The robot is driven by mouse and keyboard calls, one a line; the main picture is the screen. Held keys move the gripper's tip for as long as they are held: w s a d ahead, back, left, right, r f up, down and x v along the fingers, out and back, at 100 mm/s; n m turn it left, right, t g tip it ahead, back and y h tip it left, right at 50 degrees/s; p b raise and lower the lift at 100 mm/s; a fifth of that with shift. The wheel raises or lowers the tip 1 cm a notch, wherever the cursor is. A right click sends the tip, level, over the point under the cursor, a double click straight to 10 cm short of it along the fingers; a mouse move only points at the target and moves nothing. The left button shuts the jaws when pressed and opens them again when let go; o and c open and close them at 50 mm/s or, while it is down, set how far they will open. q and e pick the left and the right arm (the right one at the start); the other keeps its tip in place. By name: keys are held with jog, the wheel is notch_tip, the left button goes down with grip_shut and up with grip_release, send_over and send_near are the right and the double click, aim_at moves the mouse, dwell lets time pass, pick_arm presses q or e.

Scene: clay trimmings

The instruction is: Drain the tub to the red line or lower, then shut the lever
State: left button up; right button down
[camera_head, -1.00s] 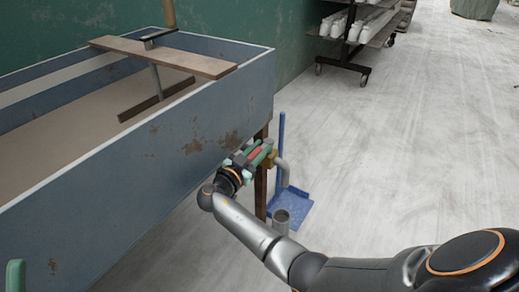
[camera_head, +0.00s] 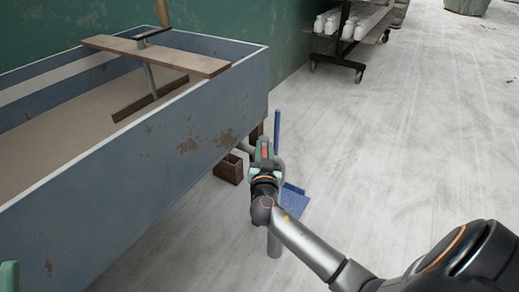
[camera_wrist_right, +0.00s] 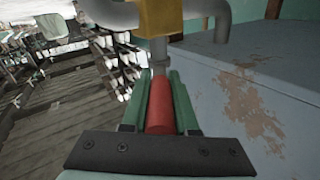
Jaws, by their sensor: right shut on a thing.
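The blue-grey tub (camera_head: 130,165) stands at left in the head view, with a flat brown surface (camera_head: 60,120) inside it. I see no red line on its visible walls. The red lever (camera_wrist_right: 160,106) extends from the brass valve body (camera_wrist_right: 160,16) on a grey pipe (camera_wrist_right: 205,8), roughly crosswise to the pipe. My right gripper (camera_wrist_right: 159,100) is shut on the lever, a finger on each side; in the head view it hides most of the valve. A green fingertip, apparently of my left gripper (camera_head: 9,275), shows at the lower left edge.
A wooden board (camera_head: 155,57) lies across the tub. Beside the tub's end are a brown box (camera_head: 228,168), a blue dustpan with upright handle (camera_head: 277,130) and a grey cylinder (camera_head: 274,245). A rack (camera_head: 345,45) stands behind. The floor at right is clear.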

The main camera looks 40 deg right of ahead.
jog(key=d+n+t+y, duration=0.1)
jog(key=n+y, duration=0.1)
jog(key=y, duration=0.2)
jog(key=d+n+t+y, duration=0.1)
jog(key=n+y, duration=0.2)
jog(key=y, duration=0.1)
jog(key=s+d+n+t+y+p, duration=0.1)
jog(key=n+y, duration=0.2)
jog(key=shift+d+r+y, duration=0.1)
jog(key=shift+d+y, duration=0.3)
jog(key=shift+w+d+n+g+y, duration=0.15)
jog(key=shift+d+n+y, duration=0.15)
jog(key=shift+n+y, duration=0.7)
jog(key=shift+d+n+g+y, duration=0.2)
jog(key=shift+n+y, duration=0.4)
jog(key=shift+y, duration=0.7)
jog(key=c, duration=0.7)
grip_release()
jog(key=shift+w, duration=0.1)
